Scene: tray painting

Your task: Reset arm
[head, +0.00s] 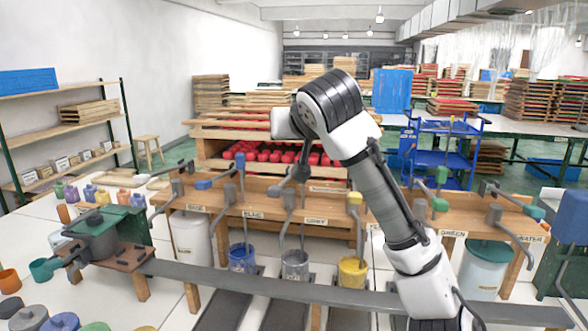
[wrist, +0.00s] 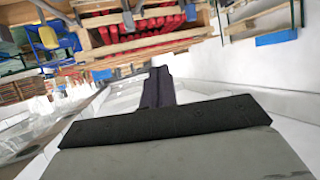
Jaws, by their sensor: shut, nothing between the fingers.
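My arm (head: 375,190) rises from the bottom right of the head view, bends at a black-capped elbow and folds toward the dispenser bench. In the wrist view my gripper (wrist: 158,75) is shut, its dark fingers together with nothing between them. In the head view the fingers cannot be made out clearly; the far end of the arm is partly hidden behind its own links. No object is held.
A wooden bench (head: 265,190) with several levers runs across the middle. Below it stand a blue bucket (head: 242,260), a grey bucket (head: 295,265), a yellow bucket (head: 352,272) and a green-lidded container (head: 485,268). A blue cart (head: 440,158) stands behind. Pots crowd the left.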

